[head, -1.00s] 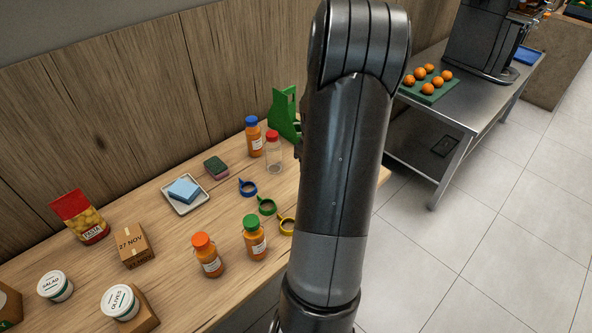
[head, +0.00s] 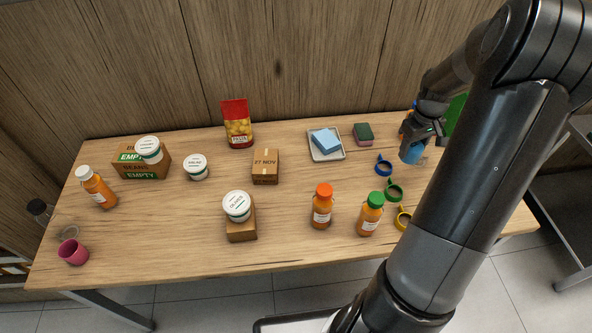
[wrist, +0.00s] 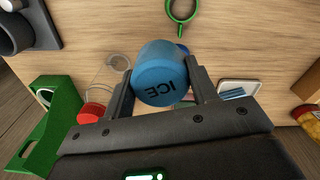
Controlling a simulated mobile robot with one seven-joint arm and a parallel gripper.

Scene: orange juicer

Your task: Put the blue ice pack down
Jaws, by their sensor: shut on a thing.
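The blue ice pack (wrist: 160,74) is a short rounded cylinder marked ICE, seen in the wrist view. My gripper (wrist: 160,88) is shut on it, one finger on each side. In the head view my gripper (head: 424,128) hangs at the table's right end, with the ice pack (head: 412,152) beneath it. The wooden table (head: 290,262) lies below. I cannot tell whether the pack touches it.
Beside the pack are blue (head: 383,167), green (head: 393,191) and yellow (head: 402,218) rings. A tray (head: 341,157) with a light blue block and a sponge (head: 363,133) lie left. A red-lidded jar (wrist: 93,112) and green stand (wrist: 62,118) are close.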

